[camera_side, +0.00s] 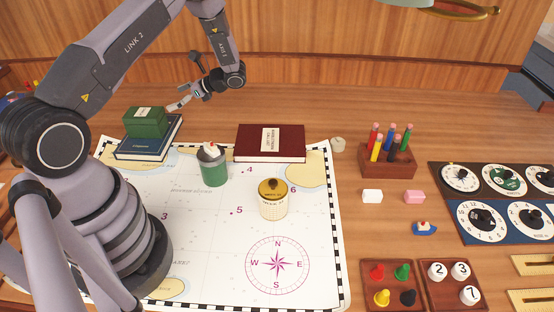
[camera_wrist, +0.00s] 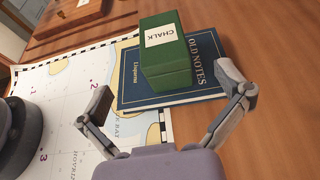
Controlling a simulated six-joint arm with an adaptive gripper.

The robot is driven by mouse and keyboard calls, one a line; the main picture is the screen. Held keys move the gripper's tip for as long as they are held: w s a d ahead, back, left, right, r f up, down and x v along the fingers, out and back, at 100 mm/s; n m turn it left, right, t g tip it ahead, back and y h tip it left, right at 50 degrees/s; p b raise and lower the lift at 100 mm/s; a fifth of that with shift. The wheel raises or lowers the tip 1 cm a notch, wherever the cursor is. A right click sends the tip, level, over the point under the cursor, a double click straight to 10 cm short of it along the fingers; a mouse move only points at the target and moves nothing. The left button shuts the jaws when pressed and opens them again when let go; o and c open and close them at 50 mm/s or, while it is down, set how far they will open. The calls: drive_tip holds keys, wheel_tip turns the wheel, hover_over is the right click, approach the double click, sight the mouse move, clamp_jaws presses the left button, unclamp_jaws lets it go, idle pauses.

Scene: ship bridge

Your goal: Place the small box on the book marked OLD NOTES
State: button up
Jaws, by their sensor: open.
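The small green box (camera_side: 146,122) rests on the dark blue book (camera_side: 150,148) at the back left of the chart. In the wrist view the box (camera_wrist: 165,55) has a white CHALK label, and the book (camera_wrist: 128,90) under it reads OLD NOTES. The box covers part of the cover and lies within its edges, close to the far side in that view. My gripper (camera_side: 182,82) is open and empty, up and to the right of the box in the side view, apart from it. In the wrist view its spread fingers stand nearer than the box.
A green cup (camera_side: 213,171) with something in it stands right of the book. A dark red book (camera_side: 254,144) and a lidded cream jar (camera_side: 273,205) are further right. A wooden pencil holder (camera_side: 388,163) stands beyond the chart. The lower middle chart is clear.

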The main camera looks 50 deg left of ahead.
drive_tip(key=s+d+r+n+t+h, duration=0.1)
drive_tip(key=d+r+n+t+h, duration=0.15)
drive_tip(key=d+r, duration=0.6)
drive_tip(key=s+d+r+n+t+h, duration=0.1)
drive_tip(key=d+r+n+t+h, duration=0.3)
drive_tip(key=r, duration=0.8)
drive_tip(key=s+d+r+n+t+h, duration=0.1)
drive_tip(key=s+d+r+t, duration=0.3)
drive_tip(key=s+d, duration=0.2)
drive_tip(key=s+d+r+n+t+h, duration=0.1)
drive_tip(key=s+d+r+t+h, duration=0.1)
drive_tip(key=s+d+r+t, duration=0.2)
drive_tip(key=s+d, duration=0.3)
drive_tip(key=d, duration=0.2)
drive_tip(key=shift+s+d, duration=0.2)
drive_tip(key=shift+s, duration=0.1)
